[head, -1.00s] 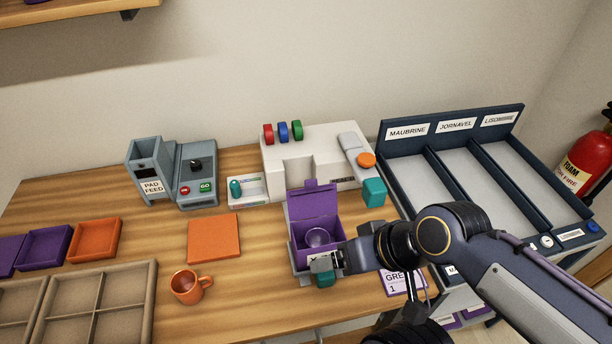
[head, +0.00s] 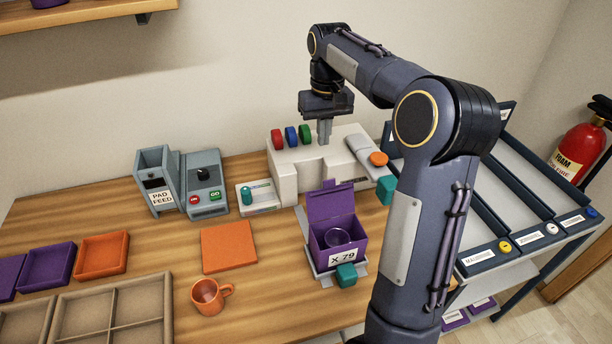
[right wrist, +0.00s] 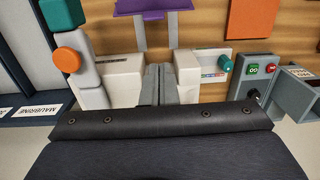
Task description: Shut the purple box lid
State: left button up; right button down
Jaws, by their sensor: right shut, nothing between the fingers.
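The purple box (head: 361,247) stands on a grey base in front of the white machine, with a label reading X 79 on its front. Its purple lid (head: 331,202) stands up open at the back edge. A round purple thing (head: 337,237) sits inside. My right gripper (head: 324,141) is shut and empty, pointing down above the white machine, behind and above the lid. The right wrist view shows its closed fingers (right wrist: 159,86), with a purple part (right wrist: 154,6) at the top edge, apart from them. My left gripper is not in view.
The white machine (head: 290,180) has red, blue and green knobs. A teal block (head: 346,275) is at the box's front. An orange mug (head: 209,297) and orange pad (head: 229,246) lie left. Labelled bins (head: 530,190) stand right. Wood between pad and box is clear.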

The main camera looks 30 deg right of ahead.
jog(key=w+f, duration=0.1)
jog(key=w, duration=0.1)
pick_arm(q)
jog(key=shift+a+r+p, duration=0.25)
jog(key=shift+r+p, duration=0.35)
pick_arm(e)
send_over(331, 199)
jog(key=w, duration=0.4)
notch_tip(331, 199, down, 8)
jog(key=shift+s+d+f, duration=0.15)
jog(key=shift+d, duration=0.2)
